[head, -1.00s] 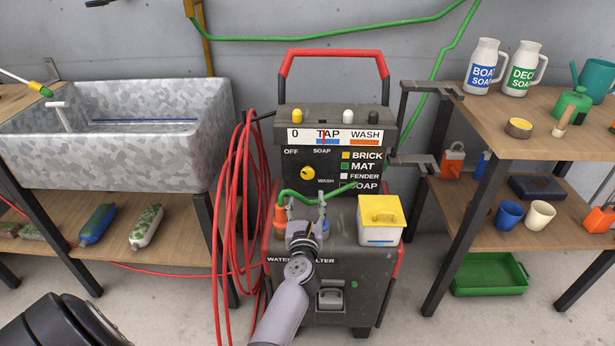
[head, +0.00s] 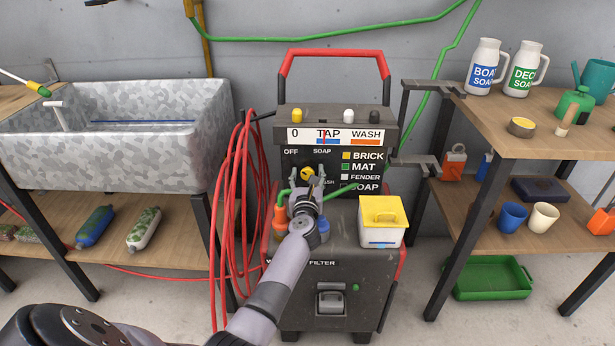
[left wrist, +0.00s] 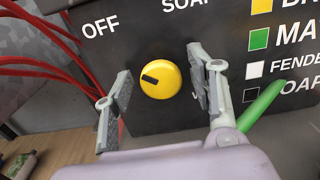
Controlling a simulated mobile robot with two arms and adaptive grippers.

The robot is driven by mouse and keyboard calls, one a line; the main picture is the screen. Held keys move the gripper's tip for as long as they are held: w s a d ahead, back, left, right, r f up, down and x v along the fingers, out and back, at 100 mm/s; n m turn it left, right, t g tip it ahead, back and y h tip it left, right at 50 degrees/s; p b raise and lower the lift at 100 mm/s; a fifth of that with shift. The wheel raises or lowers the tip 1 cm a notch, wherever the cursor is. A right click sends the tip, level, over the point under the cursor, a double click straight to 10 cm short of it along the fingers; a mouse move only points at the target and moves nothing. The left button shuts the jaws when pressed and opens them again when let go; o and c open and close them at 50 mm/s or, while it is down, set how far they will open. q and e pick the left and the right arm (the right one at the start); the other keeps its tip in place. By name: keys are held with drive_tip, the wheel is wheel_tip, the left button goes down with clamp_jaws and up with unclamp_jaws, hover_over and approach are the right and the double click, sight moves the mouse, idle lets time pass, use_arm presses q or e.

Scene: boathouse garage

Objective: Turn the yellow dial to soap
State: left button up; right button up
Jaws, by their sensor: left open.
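The round yellow dial (head: 307,172) is on the dark front panel (head: 290,166) of the washing machine unit. In the left wrist view the dial (left wrist: 168,84) has a short black mark on its left half, toward the side of the OFF label (left wrist: 100,26). The SOAP label (head: 322,151) is above the dial, and the WASH label below right is partly covered by a finger. My left gripper (head: 308,184) is open in front of the dial, one finger on each side of it. Contact with the dial is not visible. My right gripper is not in view.
A green hose (head: 343,191) crosses low on the panel. A yellow-lidded box (head: 383,236) stands right of my left wrist. Red hose coils (head: 228,215) hang left of the unit. A metal bracket (head: 407,110) sticks out at the right.

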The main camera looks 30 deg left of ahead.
use_arm(q)
drive_tip(key=shift+c, duration=0.3)
drive_tip(key=c, duration=1)
drive_tip(key=shift+c, duration=0.2)
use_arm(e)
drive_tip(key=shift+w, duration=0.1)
use_arm(q)
drive_tip(key=m+p, duration=0.2)
drive_tip(key=m, duration=0.2)
drive_tip(key=shift+d+m+p, duration=0.1)
drive_tip(key=shift+m+p, duration=0.2)
drive_tip(key=shift+p, duration=0.05)
drive_tip(key=shift+d+f+m+p, duration=0.1)
drive_tip(key=shift+m+p, duration=0.65)
drive_tip(key=shift+m, duration=1.15)
drive_tip(key=shift+f+m+p, duration=0.1)
drive_tip(key=shift+m+p, duration=0.6)
drive_tip(key=shift+m, duration=1.2)
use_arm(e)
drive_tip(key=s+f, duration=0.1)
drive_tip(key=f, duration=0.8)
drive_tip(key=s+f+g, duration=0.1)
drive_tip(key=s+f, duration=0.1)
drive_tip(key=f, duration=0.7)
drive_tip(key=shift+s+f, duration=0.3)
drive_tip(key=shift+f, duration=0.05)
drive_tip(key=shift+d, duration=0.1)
